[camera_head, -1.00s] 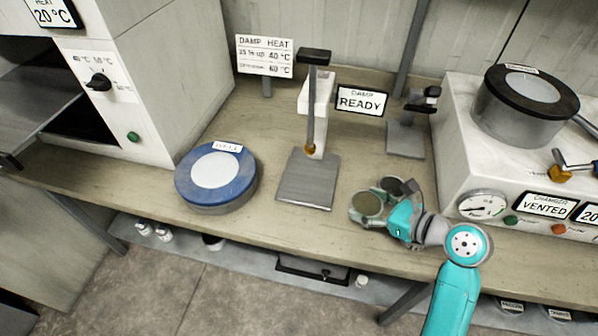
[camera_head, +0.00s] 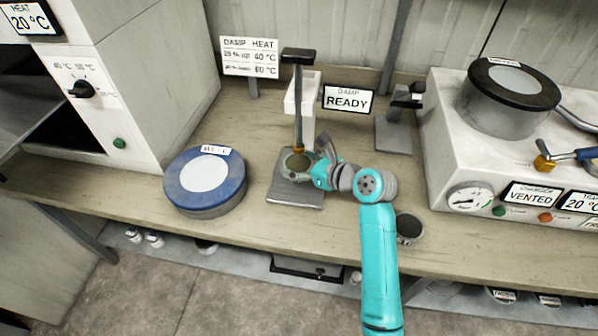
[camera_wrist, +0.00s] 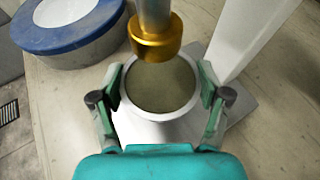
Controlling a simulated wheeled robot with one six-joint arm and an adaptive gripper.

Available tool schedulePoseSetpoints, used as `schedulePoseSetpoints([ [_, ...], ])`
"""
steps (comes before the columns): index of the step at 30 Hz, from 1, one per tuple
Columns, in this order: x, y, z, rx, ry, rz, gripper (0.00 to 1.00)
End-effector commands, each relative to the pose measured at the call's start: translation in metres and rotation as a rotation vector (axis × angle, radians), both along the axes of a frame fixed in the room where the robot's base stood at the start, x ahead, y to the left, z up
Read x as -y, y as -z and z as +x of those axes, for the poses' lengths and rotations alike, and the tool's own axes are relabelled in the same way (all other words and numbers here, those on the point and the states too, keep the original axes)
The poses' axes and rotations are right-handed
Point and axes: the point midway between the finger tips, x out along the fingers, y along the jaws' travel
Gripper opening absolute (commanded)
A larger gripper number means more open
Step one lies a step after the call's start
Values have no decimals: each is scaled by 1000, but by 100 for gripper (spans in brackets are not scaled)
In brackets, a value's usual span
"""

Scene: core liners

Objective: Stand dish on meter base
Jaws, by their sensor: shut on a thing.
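The dish (camera_wrist: 160,88) is a round, pale-rimmed dish with a flat olive-brown filling. It shows level between my fingers in the wrist view, and in the head view (camera_head: 297,162) it is over the meter base. My gripper (camera_head: 308,172) is shut on the dish, with one finger on each side of its rim (camera_wrist: 163,95). The meter base (camera_head: 288,191) is a flat grey plate below the dish. The meter's brass-tipped probe (camera_wrist: 156,40) hangs over the dish's far part. I cannot tell whether the dish touches the plate.
The meter's white column (camera_head: 301,97) stands right behind the dish. A blue-rimmed round well (camera_head: 205,181) is to the left. A dark round container (camera_head: 409,229) stands right of my arm. A second small stand (camera_head: 394,135) is behind right, beside the white chamber unit (camera_head: 440,150).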

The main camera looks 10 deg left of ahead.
Motion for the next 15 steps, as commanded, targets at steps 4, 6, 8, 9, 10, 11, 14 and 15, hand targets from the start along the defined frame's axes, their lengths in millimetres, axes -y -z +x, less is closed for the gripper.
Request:
schedulePoseSetpoints([
  [4,0,14,0,-2,1,0,29],
  [6,0,24,-1,-5,1,0,29],
  [8,0,30,0,-2,0,0,29],
  [9,0,33,0,-1,-1,1,29],
  [10,0,34,0,-1,-1,1,29],
  [11,0,34,0,0,0,1,29],
  [14,0,34,0,1,0,1,29],
  [15,0,34,0,1,0,1,29],
])
